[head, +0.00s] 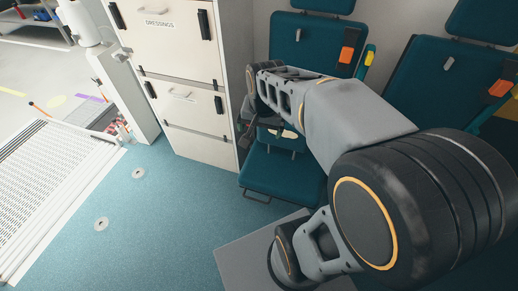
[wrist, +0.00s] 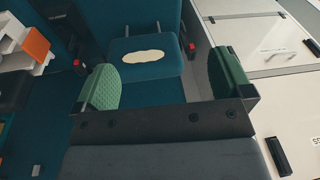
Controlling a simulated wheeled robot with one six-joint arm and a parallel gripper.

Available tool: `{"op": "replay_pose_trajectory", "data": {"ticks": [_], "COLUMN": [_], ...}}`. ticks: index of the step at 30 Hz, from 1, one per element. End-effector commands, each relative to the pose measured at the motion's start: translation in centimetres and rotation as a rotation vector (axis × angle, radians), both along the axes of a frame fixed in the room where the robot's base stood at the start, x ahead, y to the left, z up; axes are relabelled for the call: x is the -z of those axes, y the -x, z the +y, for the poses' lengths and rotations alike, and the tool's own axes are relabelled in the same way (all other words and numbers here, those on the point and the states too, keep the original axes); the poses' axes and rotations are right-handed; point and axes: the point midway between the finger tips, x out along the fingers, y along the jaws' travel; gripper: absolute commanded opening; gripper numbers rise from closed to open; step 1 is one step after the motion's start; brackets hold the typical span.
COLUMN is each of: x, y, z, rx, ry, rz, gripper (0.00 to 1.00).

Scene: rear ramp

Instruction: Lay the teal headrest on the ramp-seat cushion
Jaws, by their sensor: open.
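The teal headrest (wrist: 128,72), with a pale cream patch and two posts, shows beyond the gap between my fingers in the wrist view. In the head view the headrest (head: 268,136) is partly hidden behind my arm, its posts pointing down toward the ramp-seat cushion (head: 283,172). It is at the rear of the cushion, by the backrest; I cannot tell whether it lies flat or leans. My gripper (wrist: 163,80) has green pads set wide apart, with nothing between them. In the head view my gripper (head: 248,131) is small and dark, left of the headrest.
A white cabinet (head: 190,80) with a drawer labelled DRESSINGS stands close left of the seat. A second teal seat (head: 445,80) is on the right. The blue floor (head: 170,220) in front is mostly clear, with a perforated ramp (head: 50,190) at the left.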

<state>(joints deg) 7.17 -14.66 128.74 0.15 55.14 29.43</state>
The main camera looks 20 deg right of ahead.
Motion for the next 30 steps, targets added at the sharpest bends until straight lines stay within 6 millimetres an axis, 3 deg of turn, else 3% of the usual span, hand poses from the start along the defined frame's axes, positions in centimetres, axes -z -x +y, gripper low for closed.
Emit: {"op": "replay_pose_trajectory", "data": {"ticks": [3,9,23,26,30], "x": [0.5,1.4,1.3,0.4,-2.3], "y": [3.2,5.9,6.3,6.2,5.8], "z": [2.0,3.5,3.7,3.9,4.4], "rx": [-0.289,-0.562,-0.613,-0.609,-0.600], "ry": [0.051,0.106,0.117,0.113,0.103], "rz": [-0.031,-0.056,-0.061,-0.068,-0.094], "gripper": [0.98,0.98,0.98,0.98,0.98]}}
